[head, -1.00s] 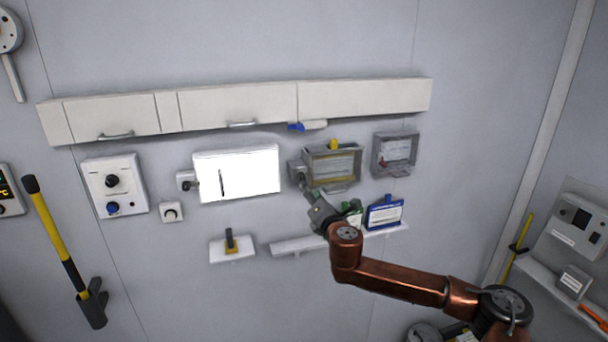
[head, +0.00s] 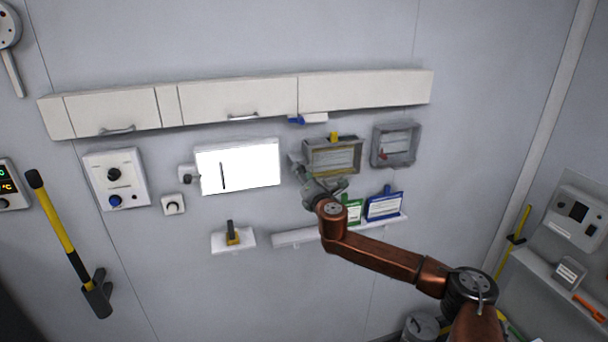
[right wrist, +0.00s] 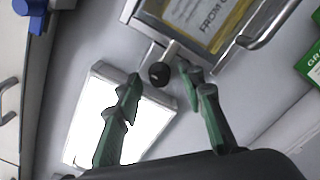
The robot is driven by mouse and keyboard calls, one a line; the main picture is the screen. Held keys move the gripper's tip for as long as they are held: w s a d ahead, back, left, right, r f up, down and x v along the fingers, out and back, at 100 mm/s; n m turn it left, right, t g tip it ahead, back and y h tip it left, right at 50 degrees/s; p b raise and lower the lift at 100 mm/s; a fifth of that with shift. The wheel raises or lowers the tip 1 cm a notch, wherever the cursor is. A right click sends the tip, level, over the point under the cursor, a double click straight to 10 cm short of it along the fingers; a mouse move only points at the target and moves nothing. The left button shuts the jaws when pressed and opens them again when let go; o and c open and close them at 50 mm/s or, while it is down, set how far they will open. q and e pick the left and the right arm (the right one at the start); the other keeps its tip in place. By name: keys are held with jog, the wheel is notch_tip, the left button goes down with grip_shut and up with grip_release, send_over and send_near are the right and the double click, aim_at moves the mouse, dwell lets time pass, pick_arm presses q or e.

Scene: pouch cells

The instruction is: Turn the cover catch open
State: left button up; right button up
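The box with a clear cover and yellow-edged label (head: 333,158) is on the wall right of the bright white panel. The right wrist view shows part of this cover (right wrist: 205,22) and its metal handle (right wrist: 268,28). A dark round knob on a grey bar (right wrist: 158,74), apparently the cover catch, sits at the cover's near edge. My left gripper is out of view.
The bright white panel (head: 238,168) is left of the gripper. A second grey box (head: 396,146) is to the right. A shelf (head: 297,237) with green and blue cards is below, and cabinets (head: 365,93) run above. A blue-ended fixture (head: 312,119) hangs under them.

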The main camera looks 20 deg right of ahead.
grip_shut()
jog(key=shift+m, duration=0.3)
jog(key=shift+f+m+b, duration=0.1)
jog(key=shift+m+b, duration=1.4)
jog(key=shift+m, duration=7.1)
jog(key=shift+o, duration=0.2)
grip_release()
